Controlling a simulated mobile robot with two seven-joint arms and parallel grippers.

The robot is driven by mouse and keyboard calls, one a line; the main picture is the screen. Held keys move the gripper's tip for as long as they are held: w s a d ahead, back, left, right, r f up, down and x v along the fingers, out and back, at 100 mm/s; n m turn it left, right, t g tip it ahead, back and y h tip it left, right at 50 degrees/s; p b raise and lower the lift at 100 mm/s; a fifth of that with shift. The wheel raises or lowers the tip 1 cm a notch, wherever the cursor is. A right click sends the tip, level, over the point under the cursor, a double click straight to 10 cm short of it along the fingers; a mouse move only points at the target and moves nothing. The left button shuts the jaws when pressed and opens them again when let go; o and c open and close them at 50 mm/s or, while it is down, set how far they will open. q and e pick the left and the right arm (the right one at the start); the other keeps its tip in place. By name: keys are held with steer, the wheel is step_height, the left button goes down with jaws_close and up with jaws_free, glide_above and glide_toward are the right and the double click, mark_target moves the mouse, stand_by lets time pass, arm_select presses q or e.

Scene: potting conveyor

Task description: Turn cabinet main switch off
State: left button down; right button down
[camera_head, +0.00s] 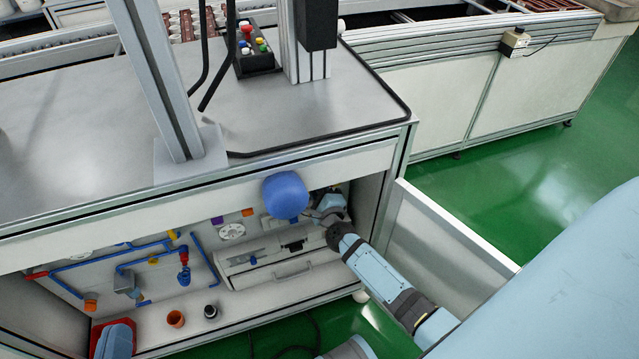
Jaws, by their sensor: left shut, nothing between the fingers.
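The cabinet (377,137) stands open under the grey table top, with its white door (445,235) swung out to the right. Inside are a white round fitting (231,231), a grey box with black parts (262,272), and blue pipes (98,259). I cannot tell which part is the main switch; it may be hidden behind my arm. My right gripper is not in view.
A button box (252,62) and metal posts (165,85) stand on the table top. An orange cup (176,319) and a black cup (210,311) stand on the cabinet floor. Green floor (490,180) is clear to the right, beside a long conveyor (440,100).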

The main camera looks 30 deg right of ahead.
arm_select(q)
step_height(320, 180, down, 6)
steer(key=s+a+g+y+p, duration=0.1)
steer(key=a+g+y+p, duration=0.1)
steer(key=shift+a+r+g, duration=0.15)
steer(key=shift+r+g, duration=0.1)
steer(key=shift+g, duration=0.15)
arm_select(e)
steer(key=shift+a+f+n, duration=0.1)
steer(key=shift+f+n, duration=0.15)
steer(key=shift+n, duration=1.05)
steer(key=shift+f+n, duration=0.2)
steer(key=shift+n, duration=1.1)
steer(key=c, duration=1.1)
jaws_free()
arm_select(q)
steer(key=shift+r, duration=0.15)
steer(key=f+p, duration=0.1)
steer(key=s+a+f+g+p, duration=0.1)
steer(key=f+y, duration=0.1)
steer(key=shift+s+a+g+p, duration=0.25)
steer(key=shift+a+g+p, duration=0.05)
steer(key=shift+a+p, duration=0.1)
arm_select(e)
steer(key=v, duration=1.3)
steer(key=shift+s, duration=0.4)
